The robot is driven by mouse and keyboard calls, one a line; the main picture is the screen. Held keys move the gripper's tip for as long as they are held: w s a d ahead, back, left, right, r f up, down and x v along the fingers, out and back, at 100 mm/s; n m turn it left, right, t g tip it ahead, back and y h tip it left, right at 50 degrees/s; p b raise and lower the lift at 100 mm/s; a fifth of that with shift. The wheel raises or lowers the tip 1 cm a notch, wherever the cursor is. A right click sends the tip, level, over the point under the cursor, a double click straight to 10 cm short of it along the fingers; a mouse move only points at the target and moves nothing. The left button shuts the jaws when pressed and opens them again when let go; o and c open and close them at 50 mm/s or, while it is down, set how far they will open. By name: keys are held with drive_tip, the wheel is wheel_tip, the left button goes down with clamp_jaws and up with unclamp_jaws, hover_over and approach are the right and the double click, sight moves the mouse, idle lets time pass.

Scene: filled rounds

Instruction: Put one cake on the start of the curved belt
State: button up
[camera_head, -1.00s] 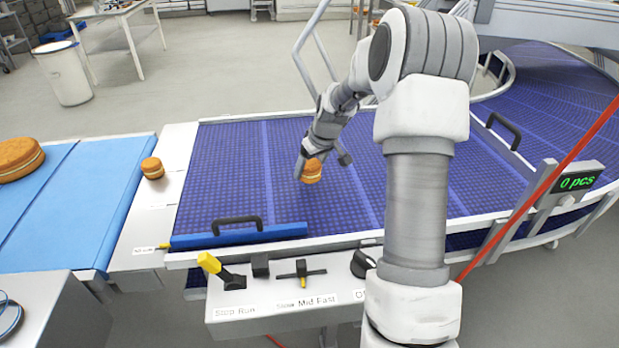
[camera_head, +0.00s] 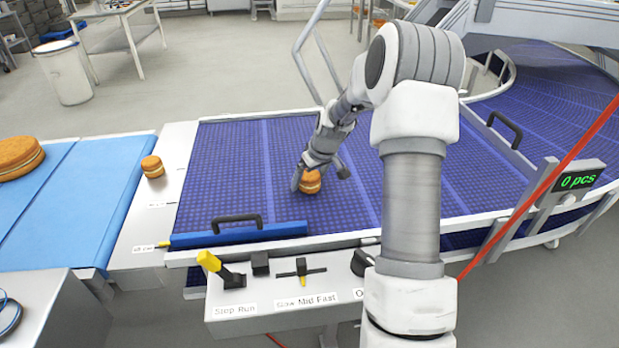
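A small round cake (camera_head: 311,182), brown with a pale filling band, is at my gripper (camera_head: 309,178), low over the blue start section of the curved belt (camera_head: 225,160). My gripper is shut on this cake, with one finger showing along its left side; the other finger is not clearly visible. I cannot tell whether the cake's underside touches the belt. A second small cake (camera_head: 152,166) stands on the pale strip left of the belt. A much larger cake (camera_head: 18,158) sits on the light blue surface at the far left.
A blue bar with a black handle (camera_head: 238,226) lies along the belt's near left edge. A control panel (camera_head: 300,312) with a yellow lever (camera_head: 209,262) stands in front. A display (camera_head: 578,180) reads 0 pcs. A red cord crosses at right. Belt around the cake is clear.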

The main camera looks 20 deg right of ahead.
drive_tip(key=shift+r, duration=0.3)
drive_tip(key=v, duration=1.1)
drive_tip(key=shift+s+r+p, duration=0.15)
drive_tip(key=shift+r+p, duration=0.25)
drive_tip(key=s+a+r+b, duration=0.1)
drive_tip(key=s+a+r, duration=0.3)
drive_tip(key=a, duration=0.2)
drive_tip(key=s+a+r+t+b, duration=0.1)
drive_tip(key=s+a+r, duration=0.2)
drive_tip(key=a, duration=0.4)
drive_tip(key=s+a+r, duration=0.4)
drive_tip(key=a, duration=0.2)
drive_tip(key=s+d+r+m+p, duration=0.1)
drive_tip(key=s+m+p, duration=0.1)
drive_tip(key=s, duration=1.6)
drive_tip(key=shift+d+r+h, duration=0.25)
drive_tip(key=shift+d+h, duration=0.05)
drive_tip(key=shift+h, duration=0.1)
